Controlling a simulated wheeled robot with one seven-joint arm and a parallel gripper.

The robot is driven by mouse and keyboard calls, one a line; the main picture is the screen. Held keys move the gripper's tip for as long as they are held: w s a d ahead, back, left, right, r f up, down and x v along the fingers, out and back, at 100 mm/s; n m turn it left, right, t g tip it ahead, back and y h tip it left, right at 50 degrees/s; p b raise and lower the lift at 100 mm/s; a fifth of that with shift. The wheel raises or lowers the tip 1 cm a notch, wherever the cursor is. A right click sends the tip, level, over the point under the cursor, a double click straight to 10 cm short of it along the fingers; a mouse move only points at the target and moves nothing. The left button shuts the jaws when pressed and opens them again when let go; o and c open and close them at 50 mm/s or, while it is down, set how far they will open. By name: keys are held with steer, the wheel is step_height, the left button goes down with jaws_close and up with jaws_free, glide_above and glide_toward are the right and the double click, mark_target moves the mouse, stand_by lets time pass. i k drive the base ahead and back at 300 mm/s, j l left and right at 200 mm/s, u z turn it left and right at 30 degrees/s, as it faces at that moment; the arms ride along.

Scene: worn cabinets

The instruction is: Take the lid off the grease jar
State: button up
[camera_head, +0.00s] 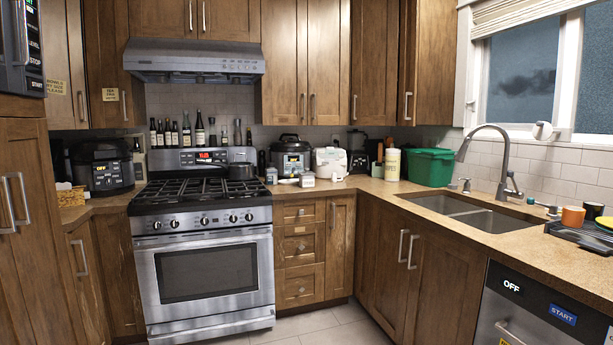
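I cannot say for certain which thing is the grease jar. A group of small containers stands on the counter right of the stove, including a small white one (307,179) and a small grey-white one (271,175). They are too small to tell lids apart. A small dark pot (242,171) sits on the right rear of the stove top. My gripper is not in view.
The stove (205,275) stands against the back wall under a range hood (195,62). Cookers and a green bin (430,167) line the counter. The sink (470,211) is at right, with cups and a dish rack (580,235) beyond. Some floor (318,322) shows clear.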

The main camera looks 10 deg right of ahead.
mark_target(306, 172)
steer(key=i+j+u, duration=0.1)
steer(key=i+u, duration=0.35)
steer(key=i, duration=1.4)
steer(key=i+z, duration=0.1)
steer(key=i, duration=0.85)
steer(key=i+j, duration=0.15)
steer(key=i, duration=0.75)
steer(key=l+z, duration=0.05)
